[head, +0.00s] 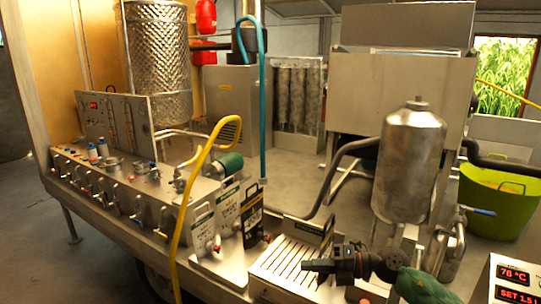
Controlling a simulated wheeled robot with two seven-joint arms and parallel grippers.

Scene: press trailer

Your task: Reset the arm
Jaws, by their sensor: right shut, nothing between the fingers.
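My right gripper (308,266) is dark grey and enters from the lower right on a green-sleeved arm. It points left, with its fingers closed and nothing visible between them. It is in front of, or above, a slatted metal drip tray (285,262); I cannot tell whether it touches the tray. My left gripper and left arm are not in view.
A metal bench with several valves (130,205) runs along the left. A yellow hose (186,200) arches in front of it. A steel tank (409,165) stands behind my right arm. A green bucket (495,203) is at right, and a red-lit display (515,280) is at lower right.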

